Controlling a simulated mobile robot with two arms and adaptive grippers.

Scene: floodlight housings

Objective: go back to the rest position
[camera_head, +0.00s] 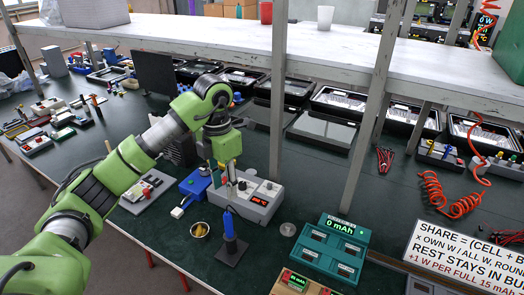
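My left arm is green and black and comes in from the left, bent at the elbow. Its gripper (229,178) points down in front of a grey box (257,196) with knobs and a red display. The fingers are small and dark against the box, and I cannot tell whether they are open or touching it. My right gripper is not in view.
A blue-handled tool (229,224) stands upright in a dark holder (232,250). Nearby are a blue device (194,184), a small brass bowl (200,230) and a teal meter box (331,249). A white shelf (340,55) on posts spans the dark green bench; floodlight housings (324,130) lie beneath it.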

